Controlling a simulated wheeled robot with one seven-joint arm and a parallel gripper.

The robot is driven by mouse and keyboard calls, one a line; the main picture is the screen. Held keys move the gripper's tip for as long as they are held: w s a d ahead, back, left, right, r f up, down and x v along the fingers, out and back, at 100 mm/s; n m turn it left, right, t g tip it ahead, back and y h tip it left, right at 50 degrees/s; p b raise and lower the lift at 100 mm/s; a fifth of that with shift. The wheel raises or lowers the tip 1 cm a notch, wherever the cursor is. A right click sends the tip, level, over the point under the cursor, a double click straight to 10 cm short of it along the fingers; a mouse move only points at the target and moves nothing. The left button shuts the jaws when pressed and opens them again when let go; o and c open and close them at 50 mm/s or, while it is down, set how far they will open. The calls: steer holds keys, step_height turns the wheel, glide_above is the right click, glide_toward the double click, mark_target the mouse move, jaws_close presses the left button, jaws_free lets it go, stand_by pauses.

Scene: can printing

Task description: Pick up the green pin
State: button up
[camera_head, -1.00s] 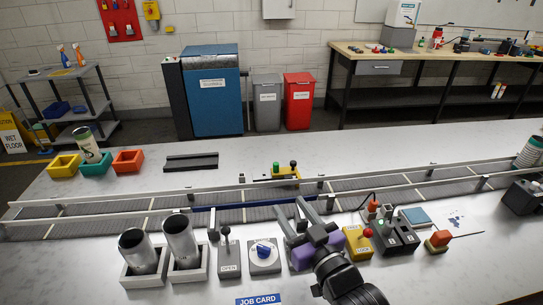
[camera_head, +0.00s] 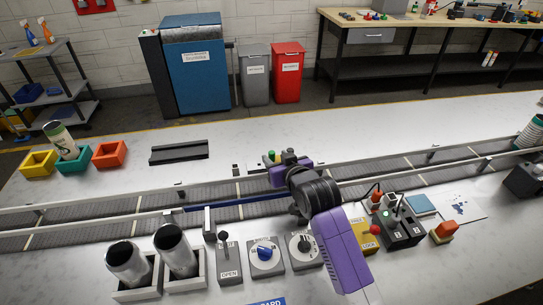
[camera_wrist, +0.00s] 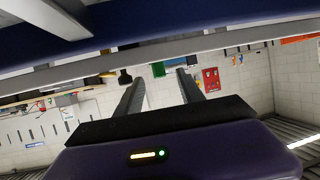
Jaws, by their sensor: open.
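The green pin (camera_head: 270,157) stands beyond the conveyor, beside a black-topped pin, on a small holder that is mostly hidden by my gripper. In the wrist view the green pin (camera_wrist: 158,69) shows between the two open finger ends, with the black pin (camera_wrist: 125,77) just left of them. My gripper (camera_wrist: 160,82) is open, with nothing between its fingers that I can see held. In the head view my purple hand (camera_head: 283,173) is over the far side of the conveyor, close to the pin. Its fingertips are hard to make out there, and I cannot tell the exact gap.
The conveyor rails (camera_head: 392,166) run across the table under my arm. Two metal cans stand in holders (camera_head: 200,273) at the front left. A lever box (camera_head: 228,262) and dial boxes (camera_head: 266,258) are nearby. A black rail piece (camera_head: 180,151) lies beyond the conveyor; the table there is mostly clear.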

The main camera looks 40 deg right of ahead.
mark_target(273, 155)
steer(key=shift+p+x, duration=0.45)
steer(key=shift+x, duration=1.85)
jaws_close()
